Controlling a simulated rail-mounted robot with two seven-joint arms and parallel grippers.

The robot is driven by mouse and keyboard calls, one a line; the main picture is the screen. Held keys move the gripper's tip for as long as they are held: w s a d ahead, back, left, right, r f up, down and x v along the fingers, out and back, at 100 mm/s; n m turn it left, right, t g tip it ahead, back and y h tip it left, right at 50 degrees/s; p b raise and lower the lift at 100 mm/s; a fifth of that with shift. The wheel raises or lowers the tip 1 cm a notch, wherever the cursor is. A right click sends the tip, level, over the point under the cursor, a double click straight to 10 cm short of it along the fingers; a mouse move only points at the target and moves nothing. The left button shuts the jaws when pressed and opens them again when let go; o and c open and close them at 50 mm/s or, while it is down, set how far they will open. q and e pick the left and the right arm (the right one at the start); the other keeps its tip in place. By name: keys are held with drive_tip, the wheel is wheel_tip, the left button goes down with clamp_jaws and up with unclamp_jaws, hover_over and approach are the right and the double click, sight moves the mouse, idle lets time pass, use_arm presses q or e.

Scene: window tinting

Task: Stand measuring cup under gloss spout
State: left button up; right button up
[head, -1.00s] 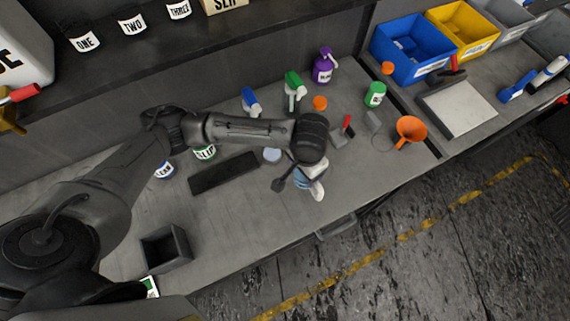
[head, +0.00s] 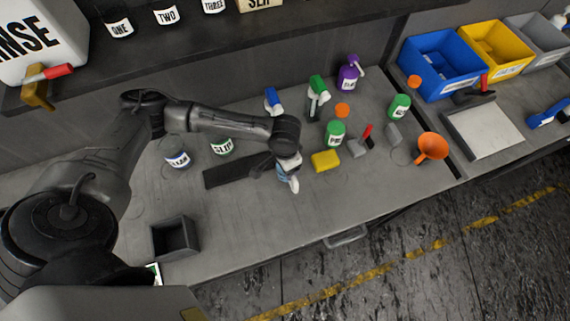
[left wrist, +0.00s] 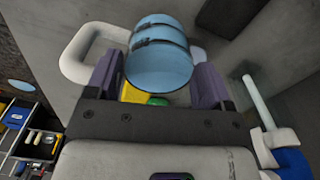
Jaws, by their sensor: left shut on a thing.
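The measuring cup (left wrist: 160,60) is a blue, see-through cup with dark bands and a white loop handle. My left gripper (left wrist: 160,88) is shut on it, with one finger on each side. In the head view the cup (head: 286,171) shows small below my left wrist, over the workbench beside the yellow sponge; its clearance is unclear. A brass tap with a red lever (head: 42,80) hangs at the shelf's left end, by a white container marked RINSE (head: 28,42). No label reading gloss shows, so I cannot tell which spout is the gloss one. My right gripper is not in view.
An open dark box (head: 175,237) stands at front left. Bench front centre is clear.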

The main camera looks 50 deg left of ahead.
use_arm(q)
drive_tip(key=shift+f, duration=1.4)
drive_tip(key=shift+f, duration=0.1)
drive_tip(key=o, duration=1)
drive_tip(key=shift+r, duration=3.9)
